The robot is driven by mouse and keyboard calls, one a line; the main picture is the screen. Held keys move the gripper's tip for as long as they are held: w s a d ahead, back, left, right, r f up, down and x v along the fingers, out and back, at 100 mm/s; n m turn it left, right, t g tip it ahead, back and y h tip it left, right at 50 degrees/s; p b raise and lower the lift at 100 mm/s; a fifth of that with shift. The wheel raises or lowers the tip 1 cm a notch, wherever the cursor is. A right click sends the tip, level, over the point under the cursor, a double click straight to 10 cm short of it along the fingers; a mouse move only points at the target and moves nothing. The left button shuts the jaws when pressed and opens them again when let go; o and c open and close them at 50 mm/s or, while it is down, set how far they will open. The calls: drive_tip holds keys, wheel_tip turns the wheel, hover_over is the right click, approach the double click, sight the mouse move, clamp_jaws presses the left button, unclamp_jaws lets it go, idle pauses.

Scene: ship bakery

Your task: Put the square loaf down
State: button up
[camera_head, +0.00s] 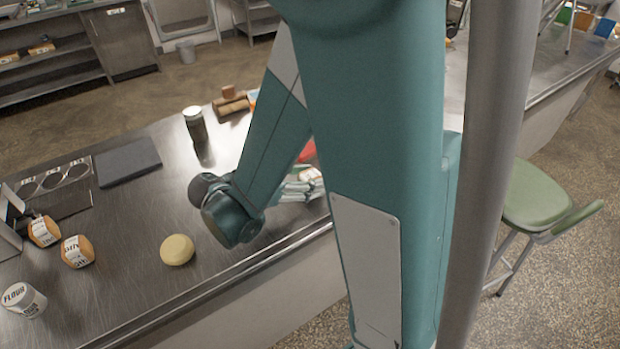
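I cannot make out a square loaf in this view. My gripper is not visible; my teal arm fills the middle of the picture and hides part of the steel counter. Two orange-brown, rounded items with white printed bands, perhaps wrapped loaves, sit at the counter's left: one (43,231) farther back, one (77,252) closer. A pale yellow round item (177,250) lies alone near the front edge, below my arm's dark joint.
The steel counter (125,225) also holds a flour tin (23,300), a dark slab (128,162), a dark jar (195,125), wooden pieces (232,104) and stacked packets (298,188) partly behind my arm. A green stool (540,195) stands right. Bare counter surrounds the yellow item.

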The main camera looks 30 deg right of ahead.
drive_tip(key=shift+r, duration=0.2)
idle(0.3)
drive_tip(key=shift+a, duration=0.15)
drive_tip(key=shift+p+v, duration=1.35)
drive_tip(key=shift+v, duration=4.5)
